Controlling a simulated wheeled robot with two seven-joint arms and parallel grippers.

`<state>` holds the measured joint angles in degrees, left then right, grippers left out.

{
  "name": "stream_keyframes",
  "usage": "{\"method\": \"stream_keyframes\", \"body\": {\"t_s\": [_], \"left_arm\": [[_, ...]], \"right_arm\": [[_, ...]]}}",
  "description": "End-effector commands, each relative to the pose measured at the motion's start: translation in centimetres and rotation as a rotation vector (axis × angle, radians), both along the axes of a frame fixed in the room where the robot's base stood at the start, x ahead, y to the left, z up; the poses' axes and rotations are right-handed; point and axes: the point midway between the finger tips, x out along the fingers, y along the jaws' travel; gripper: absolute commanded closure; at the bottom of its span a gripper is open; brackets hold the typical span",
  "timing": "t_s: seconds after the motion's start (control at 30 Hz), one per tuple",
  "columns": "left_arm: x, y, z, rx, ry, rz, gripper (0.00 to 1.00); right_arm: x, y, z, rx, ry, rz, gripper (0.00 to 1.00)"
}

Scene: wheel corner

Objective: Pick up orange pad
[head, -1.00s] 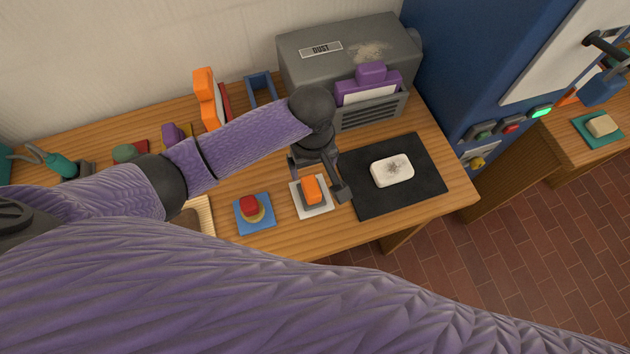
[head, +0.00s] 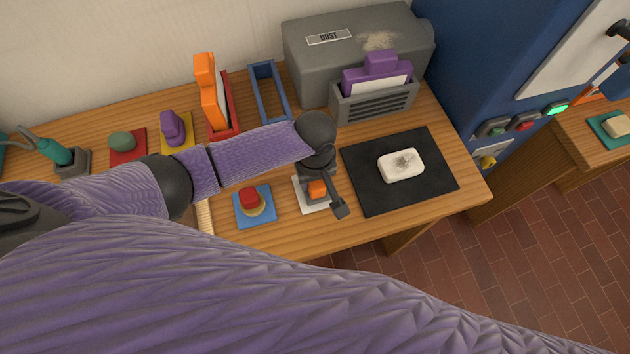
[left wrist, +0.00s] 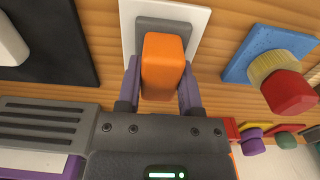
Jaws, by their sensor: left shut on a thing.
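The orange pad (head: 317,187) is a small orange block with a grey base, standing on a white square plate (head: 309,205) on the wooden bench. In the left wrist view the orange pad (left wrist: 163,65) sits between the two fingers, with its grey base over the white plate (left wrist: 128,20) behind it. My left gripper (head: 322,192) is shut on the pad from above; its wrist hides part of the pad in the head view. I cannot tell whether the pad is clear of the plate. My right gripper is not in view.
A black mat (head: 430,190) with a white dusty block (head: 401,166) lies just right. A blue plate (head: 240,212) with a red-topped knob (head: 250,197) is left. Behind stand a grey dust box (head: 350,55), a blue frame (head: 280,95) and an orange item in a red holder (head: 222,130).

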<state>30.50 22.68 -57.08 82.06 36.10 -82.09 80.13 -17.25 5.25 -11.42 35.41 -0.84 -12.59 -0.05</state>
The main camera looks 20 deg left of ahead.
Motion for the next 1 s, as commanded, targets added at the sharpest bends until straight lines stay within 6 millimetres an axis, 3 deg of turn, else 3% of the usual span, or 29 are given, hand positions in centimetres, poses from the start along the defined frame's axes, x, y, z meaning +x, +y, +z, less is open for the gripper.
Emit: {"method": "stream_keyframes", "body": {"t_s": [0.03, 0.1, 0.13, 0.4, 0.47, 0.73, 0.87, 1.0], "left_arm": [[0.0, 0.0, 0.0, 0.000, 0.000, 0.000, 0.84], [0.0, 0.0, 0.0, 0.000, 0.000, 0.000, 0.99], [0.0, 0.0, 0.0, 0.000, 0.000, 0.000, 1.00], [0.0, 0.0, 0.3, 0.000, 0.000, 0.000, 1.00], [0.0, 0.0, 1.4, 0.000, 0.000, 0.000, 1.00], [0.0, 0.0, 8.5, -0.001, -0.002, 0.000, 1.00], [0.0, 0.0, 9.9, -0.002, 0.000, 0.001, 1.00], [0.0, 0.0, 10.1, 0.000, 0.001, 0.001, 1.00]], "right_arm": [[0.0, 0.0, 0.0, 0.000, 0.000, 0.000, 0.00], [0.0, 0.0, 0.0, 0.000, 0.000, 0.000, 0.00], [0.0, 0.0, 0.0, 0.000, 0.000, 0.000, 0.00], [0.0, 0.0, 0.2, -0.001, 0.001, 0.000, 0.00], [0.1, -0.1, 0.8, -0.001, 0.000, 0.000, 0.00], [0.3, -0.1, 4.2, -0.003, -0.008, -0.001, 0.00], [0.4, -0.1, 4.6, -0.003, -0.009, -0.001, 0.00], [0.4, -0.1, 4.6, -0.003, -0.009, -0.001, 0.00]]}}
